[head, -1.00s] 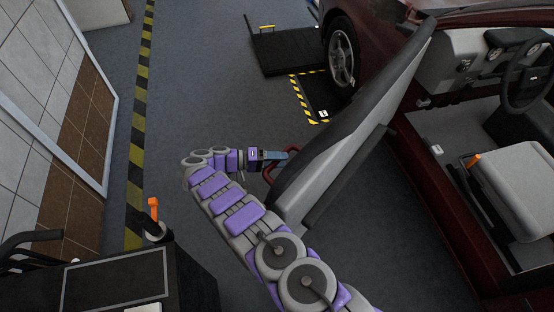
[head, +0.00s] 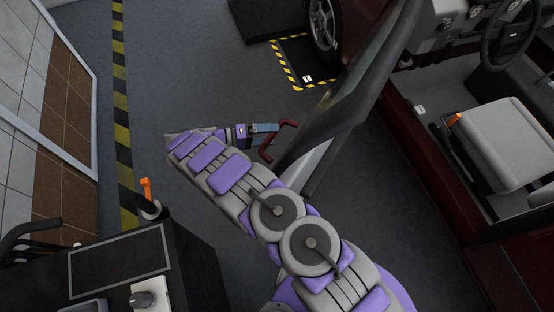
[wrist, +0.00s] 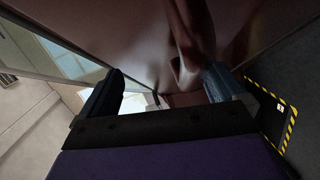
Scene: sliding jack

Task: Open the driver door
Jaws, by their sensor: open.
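The driver door (head: 345,95) of the dark red car stands swung well out from the body, seen almost edge-on in the head view. Its red handle (head: 281,140) sticks out on the outer side, toward the left. My gripper (head: 276,131) is open at the handle. In the wrist view the handle (wrist: 186,55) rises close to the right finger, with my gripper (wrist: 160,84) spread beneath the door's outer panel (wrist: 120,35). I cannot tell whether a finger touches the handle.
The driver seat (head: 500,150) and steering wheel (head: 515,35) show through the open doorway. A dark cart (head: 120,260) with an orange-topped lever stands at the lower left. A yellow-black marked floor patch (head: 300,65) lies beyond the door. Floor left of the door is clear.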

